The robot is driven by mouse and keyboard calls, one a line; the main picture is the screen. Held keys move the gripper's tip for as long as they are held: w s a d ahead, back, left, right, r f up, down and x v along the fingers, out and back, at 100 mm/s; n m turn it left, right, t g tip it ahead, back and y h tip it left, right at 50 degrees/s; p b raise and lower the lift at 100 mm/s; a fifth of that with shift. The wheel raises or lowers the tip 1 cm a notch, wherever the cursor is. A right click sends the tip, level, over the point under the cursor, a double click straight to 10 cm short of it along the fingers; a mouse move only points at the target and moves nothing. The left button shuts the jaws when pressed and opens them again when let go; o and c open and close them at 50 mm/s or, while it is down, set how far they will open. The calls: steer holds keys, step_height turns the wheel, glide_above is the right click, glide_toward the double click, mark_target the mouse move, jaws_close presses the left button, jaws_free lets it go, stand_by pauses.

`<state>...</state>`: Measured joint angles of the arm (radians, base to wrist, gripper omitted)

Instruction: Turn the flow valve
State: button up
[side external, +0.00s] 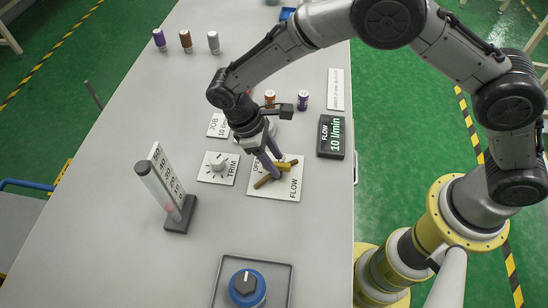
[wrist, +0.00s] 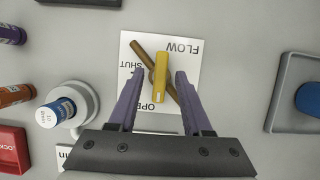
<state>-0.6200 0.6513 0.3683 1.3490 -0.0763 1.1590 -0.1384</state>
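The flow valve is a white plate (side external: 290,187) marked FLOW, OPEN and SHUT, with a yellow handle (wrist: 160,80) and a brown bar (wrist: 141,47) crossing at its middle. In the wrist view the yellow handle points toward my gripper, and the brown bar lies diagonally. My gripper (wrist: 158,76) is open, with one purple finger on each side of the yellow handle and visible gaps between. In the side view my gripper (side external: 270,167) reaches down at the valve and partly covers it. The flow display (side external: 331,136) reads 10 l/min.
A clear column (side external: 163,190) with a scale stands left of the TRIM knob plate (side external: 218,168). A JOB card (side external: 218,125) lies behind. Small cylinders (side external: 303,100) stand beyond my gripper. A tray (side external: 285,290) with a blue knob (side external: 247,287) sits at the front.

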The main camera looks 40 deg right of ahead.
steer(key=v, duration=1.3)
steer(key=shift+r, duration=0.35)
steer(key=shift+w+a, duration=0.15)
